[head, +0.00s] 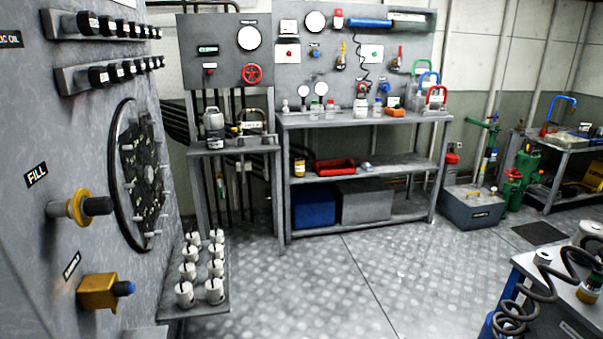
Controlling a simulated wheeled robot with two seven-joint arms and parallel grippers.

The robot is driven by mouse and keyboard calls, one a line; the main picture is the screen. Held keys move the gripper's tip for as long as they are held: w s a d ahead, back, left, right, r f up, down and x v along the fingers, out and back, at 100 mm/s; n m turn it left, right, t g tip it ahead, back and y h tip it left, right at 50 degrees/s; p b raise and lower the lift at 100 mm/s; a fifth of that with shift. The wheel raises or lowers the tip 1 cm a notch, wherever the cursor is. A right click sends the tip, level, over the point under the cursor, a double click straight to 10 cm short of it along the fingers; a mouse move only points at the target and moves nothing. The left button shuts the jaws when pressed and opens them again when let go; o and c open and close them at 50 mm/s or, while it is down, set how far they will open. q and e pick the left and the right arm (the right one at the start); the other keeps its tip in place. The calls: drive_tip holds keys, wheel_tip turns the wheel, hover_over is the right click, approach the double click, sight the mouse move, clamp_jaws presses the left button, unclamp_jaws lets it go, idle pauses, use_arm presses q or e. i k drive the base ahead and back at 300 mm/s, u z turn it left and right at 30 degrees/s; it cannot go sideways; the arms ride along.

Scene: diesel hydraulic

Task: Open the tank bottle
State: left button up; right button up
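I cannot tell for certain which thing is the tank bottle. A grey bottle-like jug (213,120) stands upright on the small stand at the back left. Green tanks (524,165) stand on the floor at the right. The caps are too small to read as open or closed. Neither of my grippers is in the head view.
A grey tank wall with a FILL port (82,207), a yellow SAMPLE fitting (100,292) and a round bolted cover (145,175) fills the left. White canisters sit on a low shelf (195,309). A bench with coiled hose (535,295) is at lower right. The middle floor (350,270) is clear.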

sight(330, 107)
drive_tip(key=u, duration=0.15)
drive_tip(key=i, duration=0.45)
drive_tip(key=z, duration=0.75)
drive_tip(key=i, duration=1.35)
drive_tip(key=u, duration=0.3)
drive_tip(key=i, duration=0.65)
drive_tip(key=z, duration=0.7)
drive_tip(key=i, duration=2.75)
drive_tip(key=u, duration=1.5)
